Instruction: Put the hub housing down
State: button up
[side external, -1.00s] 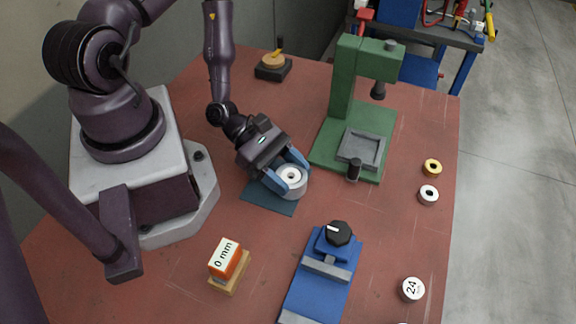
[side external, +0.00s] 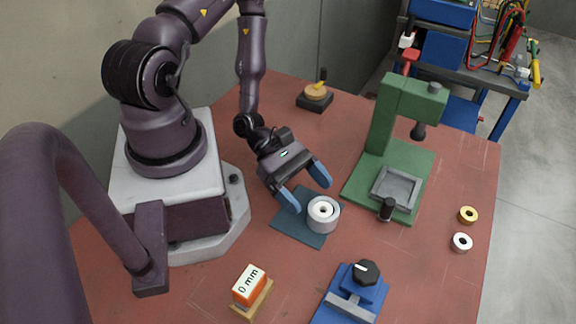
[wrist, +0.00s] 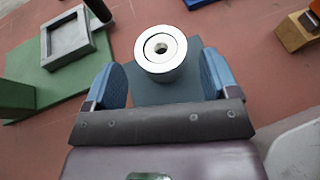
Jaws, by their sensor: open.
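The hub housing (side external: 329,221) is a light grey ring with a white centre and a dark hole. It stands upright on the dark blue-grey mat (side external: 290,235), near the mat's right side in the side view. My gripper (side external: 308,193) is open, its two blue fingers apart and clear of the housing, just behind it. In the wrist view the housing (wrist: 161,53) lies ahead of and between the open fingers (wrist: 160,85), touching neither, with the mat (wrist: 150,95) under it.
A green press (side external: 378,150) with a grey square tray (side external: 396,187) stands to the right. A blue fixture with a black knob (side external: 366,272) and an orange "0 mm" block (side external: 250,286) are in front.

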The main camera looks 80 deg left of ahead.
jog(key=v, duration=0.8)
jog(key=shift+w+a, duration=0.1)
jog(key=shift+a, duration=0.1)
jog(key=w+a+m+y, duration=0.1)
jog(key=a+m+y, duration=0.1)
jog(key=w+a+m+g+y, duration=0.1)
jog(key=shift+w+a+f+m, duration=0.3)
jog(key=w+a+r+m+y, duration=0.4)
jog(key=r+m+y, duration=0.1)
jog(key=r+y, duration=0.15)
jog(key=w+a+r+m+y, duration=0.4)
jog(key=a+r+m+y, duration=0.1)
jog(key=r, duration=0.2)
jog(key=s+d+r+m+h, duration=0.1)
jog(key=s+d+r+m, duration=0.4)
jog(key=d+r, duration=0.2)
jog(key=s+d+r+m+h, duration=0.2)
jog(key=s+d+r+m, duration=0.2)
jog(key=d+r, duration=0.3)
jog(key=shift+s+d+r+m, duration=0.2)
jog(key=shift+s+r+m, duration=0.2)
jog(key=shift+r+m, duration=0.35)
dwell(0.3)
